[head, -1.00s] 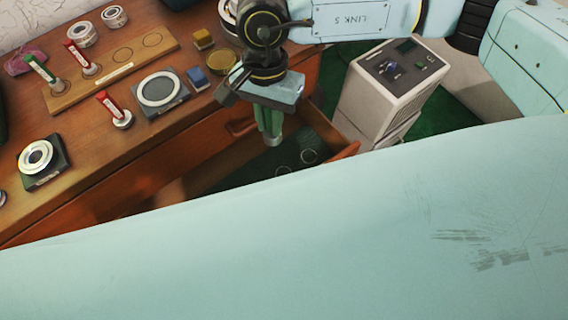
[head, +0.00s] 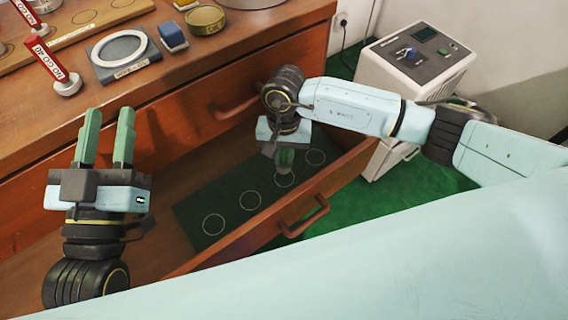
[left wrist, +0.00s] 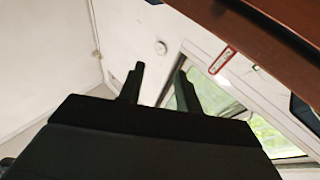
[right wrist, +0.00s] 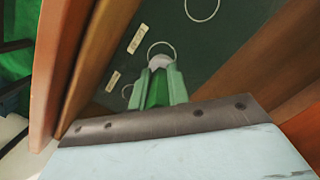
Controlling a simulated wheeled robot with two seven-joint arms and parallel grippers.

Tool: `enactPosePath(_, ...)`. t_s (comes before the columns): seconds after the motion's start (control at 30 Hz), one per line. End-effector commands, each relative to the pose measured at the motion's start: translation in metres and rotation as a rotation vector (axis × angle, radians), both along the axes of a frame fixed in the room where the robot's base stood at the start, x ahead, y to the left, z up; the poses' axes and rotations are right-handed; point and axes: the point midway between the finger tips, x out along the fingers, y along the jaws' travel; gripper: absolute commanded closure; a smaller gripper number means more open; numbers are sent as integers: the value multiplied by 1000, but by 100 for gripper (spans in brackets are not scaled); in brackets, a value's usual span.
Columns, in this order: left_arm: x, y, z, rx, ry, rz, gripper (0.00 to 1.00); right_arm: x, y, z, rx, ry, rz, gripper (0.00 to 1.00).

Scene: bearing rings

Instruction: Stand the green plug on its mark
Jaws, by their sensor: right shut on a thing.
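My right gripper (head: 285,164) is inside the open drawer, pointing down and shut on the green plug. In the right wrist view the green plug (right wrist: 157,92) stands between the pale green fingers, with its light grey end (right wrist: 160,62) beyond the tips. That end overlaps a white ring mark (right wrist: 160,44) on the dark mat (right wrist: 215,45). I cannot tell whether it touches the mat. In the head view the fingers mostly hide the plug. My left gripper (head: 107,115) is open and empty, fingers up, in front of the bench.
The drawer's mat (head: 190,207) carries several ring marks, including one nearest the left (head: 214,223). The drawer front (head: 262,224) has a handle. The bench holds a red-handled gauge (head: 50,62), a ring plate (head: 125,64), a blue block (head: 172,36) and a tin (head: 205,19). A grey cabinet (head: 395,90) stands right.

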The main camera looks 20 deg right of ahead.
Motion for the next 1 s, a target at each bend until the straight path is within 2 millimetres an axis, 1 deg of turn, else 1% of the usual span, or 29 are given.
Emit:
enactPosePath(0.03, -1, 1, 2, -3, -18, 4, 66, 1, 0, -5, 4, -3, 2, 100)
enactPosePath(0.27, -6, 2, 17, -35, -127, 5, 66, 2, -2, -18, 5, -4, 8, 100)
enactPosePath(0.4, -14, 3, 29, -72, -241, 2, 66, 1, -1, -30, 5, -4, 8, 100)
enactPosePath(0.6, -24, 6, 39, -110, -367, 3, 66, 2, -2, -44, 5, -4, 8, 100)
enactPosePath(0.77, -28, 7, 42, -122, -407, 3, 66, 2, -2, -47, 4, -5, 7, 100)
enactPosePath(1.0, -28, 7, 43, -122, -409, 3, 66, 2, -2, -46, 4, -5, 7, 100)
